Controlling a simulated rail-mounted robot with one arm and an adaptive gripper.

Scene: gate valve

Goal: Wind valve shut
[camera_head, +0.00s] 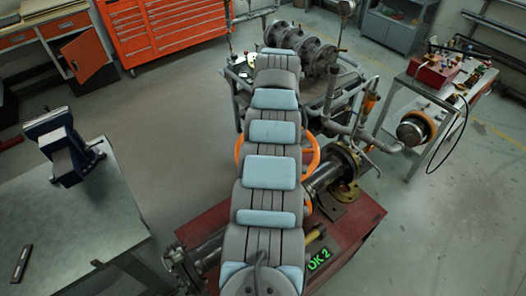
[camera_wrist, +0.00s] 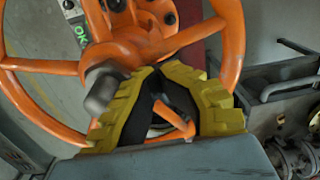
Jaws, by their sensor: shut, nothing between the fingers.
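The valve's orange handwheel (camera_wrist: 215,35) fills much of the wrist view, with its hub and spokes at the top. A grey knob (camera_wrist: 104,86) sticks out beside the left finger. My gripper (camera_wrist: 162,68) has yellow ribbed fingers, shut with their tips together and nothing held. The fingers overlap the wheel in the picture, and a piece of orange shows through the gap behind the tips. I cannot tell if they touch the wheel. In the head view the handwheel (camera_head: 313,157) shows on both sides of my arm, which hides its middle and my gripper.
A pipe rig (camera_head: 305,50) stands behind. A vise (camera_head: 62,145) is on the left bench. Open floor lies left of my arm.

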